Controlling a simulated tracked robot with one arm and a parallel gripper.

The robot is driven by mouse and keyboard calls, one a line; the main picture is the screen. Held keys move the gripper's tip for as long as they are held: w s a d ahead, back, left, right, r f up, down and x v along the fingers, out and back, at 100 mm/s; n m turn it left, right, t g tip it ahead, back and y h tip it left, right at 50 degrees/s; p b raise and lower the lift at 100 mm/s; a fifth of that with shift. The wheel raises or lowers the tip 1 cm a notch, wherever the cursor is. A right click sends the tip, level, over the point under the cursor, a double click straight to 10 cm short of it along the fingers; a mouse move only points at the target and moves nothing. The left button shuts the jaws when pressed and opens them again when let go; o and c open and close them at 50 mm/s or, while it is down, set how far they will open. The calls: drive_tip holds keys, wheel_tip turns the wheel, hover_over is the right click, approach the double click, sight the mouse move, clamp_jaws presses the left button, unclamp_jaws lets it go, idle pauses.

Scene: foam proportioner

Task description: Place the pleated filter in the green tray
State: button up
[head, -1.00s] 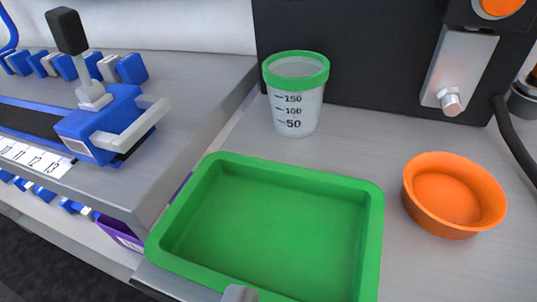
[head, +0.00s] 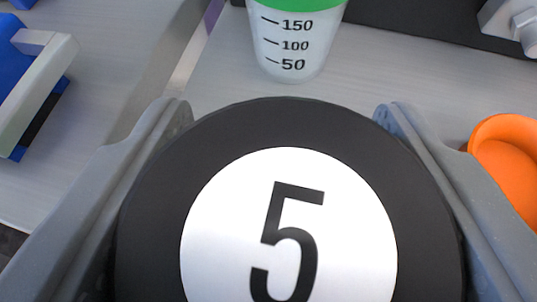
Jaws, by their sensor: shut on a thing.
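My gripper (head: 283,113) has its two grey fingers shut on opposite sides of a round black piece with a white disc marked 5, which I take to be the pleated filter (head: 150,225). Only its flat top face shows; no pleats are visible from here. It fills the lower middle of the head view. The green tray is not visible now; the held piece and the fingers cover the area below the cup.
A clear measuring cup (head: 290,50) with a green rim stands just beyond the held piece. An orange bowl (head: 508,170) is at the right, partly behind the right finger. A blue clamp with a grey handle (head: 35,85) is at the left. Bare grey bench shows between them.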

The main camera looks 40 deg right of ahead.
wheel_tip(320, 180, down, 3)
drive_tip(key=shift+r, duration=0.1)
drive_tip(key=o, duration=1.1)
drive_tip(key=shift+s, duration=0.1)
drive_tip(key=v, duration=1.2)
